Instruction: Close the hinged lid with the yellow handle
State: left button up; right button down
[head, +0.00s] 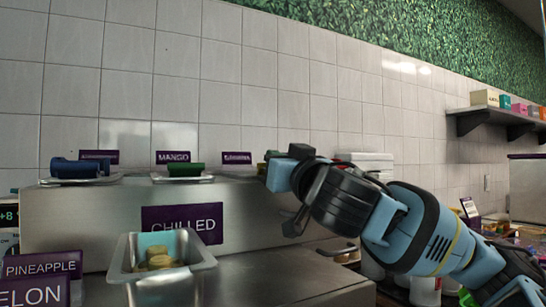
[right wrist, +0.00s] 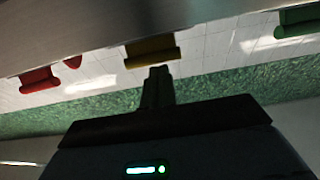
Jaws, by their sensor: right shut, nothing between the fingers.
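The yellow handle (right wrist: 152,50) shows in the right wrist view, at the edge of a dark metal surface and just beyond my gripper tips. I cannot tell from these views how far its lid is open. My right gripper (right wrist: 157,76) is shut and empty, with its tips close to the handle; I cannot tell whether they touch. In the head view the right gripper (head: 284,166) is at the right end of the metal topping unit (head: 110,215) and hides most of what is behind it. My left gripper is not in view.
A blue handle (head: 78,168) and a green handle (head: 184,170) sit on the unit's top to the left. A red handle (right wrist: 40,79) shows in the right wrist view. A metal pan (head: 127,265) with yellowish pieces stands in front. The tiled wall is behind.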

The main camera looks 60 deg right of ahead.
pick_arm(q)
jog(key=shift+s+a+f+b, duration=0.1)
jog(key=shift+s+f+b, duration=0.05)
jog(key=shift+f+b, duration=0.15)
pick_arm(e)
jog(key=shift+s+a+f, duration=0.1)
jog(key=shift+a+f, duration=0.05)
jog(key=shift+f, duration=0.55)
